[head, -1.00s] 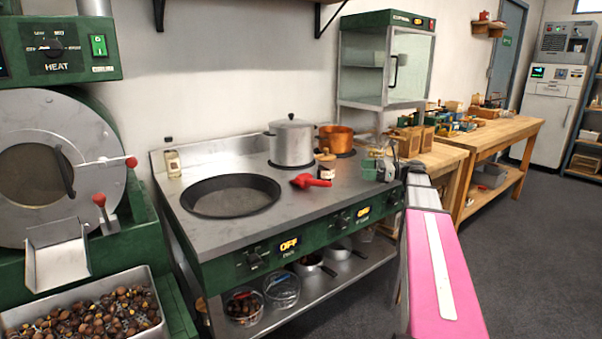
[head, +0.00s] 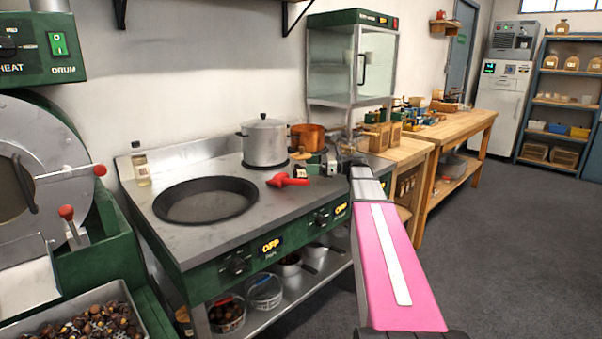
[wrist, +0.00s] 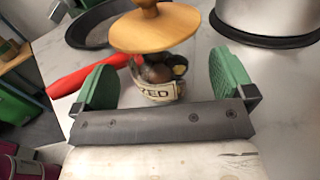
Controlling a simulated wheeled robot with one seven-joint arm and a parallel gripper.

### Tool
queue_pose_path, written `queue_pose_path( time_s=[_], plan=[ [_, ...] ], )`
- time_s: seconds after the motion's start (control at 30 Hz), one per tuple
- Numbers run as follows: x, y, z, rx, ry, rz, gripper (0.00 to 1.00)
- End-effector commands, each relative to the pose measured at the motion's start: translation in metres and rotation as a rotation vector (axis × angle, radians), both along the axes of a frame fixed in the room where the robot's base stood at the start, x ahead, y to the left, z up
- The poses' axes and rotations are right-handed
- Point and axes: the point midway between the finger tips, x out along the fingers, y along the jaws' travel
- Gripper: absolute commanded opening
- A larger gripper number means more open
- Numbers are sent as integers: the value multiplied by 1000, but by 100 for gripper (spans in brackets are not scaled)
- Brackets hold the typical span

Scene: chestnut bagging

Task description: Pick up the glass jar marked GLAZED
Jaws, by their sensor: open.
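The glass jar (wrist: 158,92) has a wide wooden lid with a knob, dark contents and a pale label on which "ZED" shows. It stands upright on the steel worktop, and it also shows small in the head view (head: 301,168), partly behind my gripper. My gripper (wrist: 165,82) is open, its two green fingers either side of the jar in the wrist view, with gaps on both sides. The right gap looks wider. In the head view my gripper (head: 325,163) is just right of the jar. Whether a finger touches it is not shown.
A red scoop (head: 287,180) lies left of the jar, close to the left finger. A lidded steel pot (head: 265,145) and a copper pot (head: 308,137) stand behind. A round pan (head: 205,200) is set in the worktop at left. A glass cabinet (head: 352,65) stands at back right.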

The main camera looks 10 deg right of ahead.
Motion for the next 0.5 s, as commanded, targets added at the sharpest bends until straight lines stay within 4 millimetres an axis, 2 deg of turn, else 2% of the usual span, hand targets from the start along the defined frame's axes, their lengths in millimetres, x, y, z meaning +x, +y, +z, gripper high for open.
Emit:
queue_pose_path(
  time_s=[0.1,0.23,0.47,0.5],
  plan=[
    [3,19,1,0,0,2,100],
    [6,34,1,0,0,0,100],
    [7,37,1,0,0,0,100],
    [7,37,1,0,0,0,97]
  ],
)
